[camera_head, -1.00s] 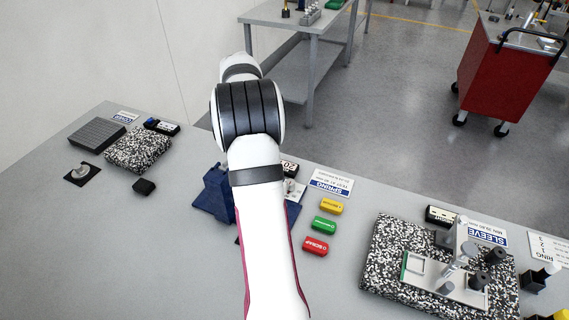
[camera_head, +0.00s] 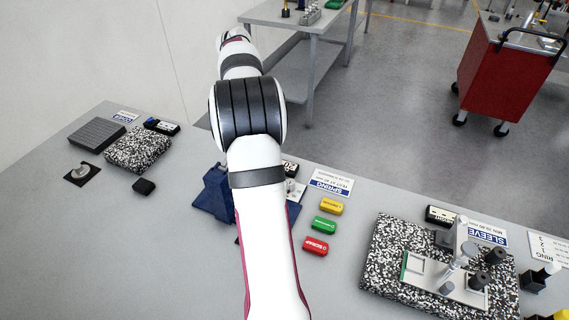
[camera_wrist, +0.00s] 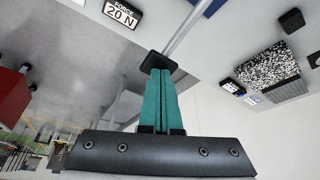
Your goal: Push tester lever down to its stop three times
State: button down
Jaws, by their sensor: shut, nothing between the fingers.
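The tester lever shows in the wrist view as a bright metal rod (camera_wrist: 190,32) with a black pad (camera_wrist: 158,62) on its end. My gripper (camera_wrist: 160,74) has teal fingers pressed together, with nothing between them. Its fingertips are at the black pad; I cannot tell whether they touch it. The blue tester (camera_head: 213,194) stands on the bench in the head view, partly hidden behind my arm, which also hides the lever and gripper there. A display reading "FORCE 20 N" (camera_wrist: 122,14) is in the wrist view.
Yellow (camera_head: 331,208), green (camera_head: 325,224) and red (camera_head: 315,246) blocks lie right of the tester by a SPRING card (camera_head: 331,184). A speckled plate (camera_head: 385,250) with a metal fixture is further right. Another speckled block (camera_head: 138,148) sits left. The front-left bench is bare.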

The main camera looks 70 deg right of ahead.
notch_tip(320, 180, up, 9)
jog(key=shift+r, duration=0.15)
dwell(0.4)
jog(key=w+a+n+y, duration=0.1)
jog(key=a+n+y, duration=0.3)
jog(key=a, duration=2.8)
jog(key=s+a+f+n+g+y, duration=0.1)
jog(key=s+a+f, duration=0.4)
jog(key=s+a, duration=0.4)
jog(key=s+a+f+n+g, duration=0.1)
jog(key=s+a+f, duration=0.4)
jog(key=s+a, duration=0.4)
jog(key=shift+s+a+f+g+y, duration=0.3)
jog(key=shift+s+f+y, duration=0.1)
jog(key=shift+s, duration=0.55)
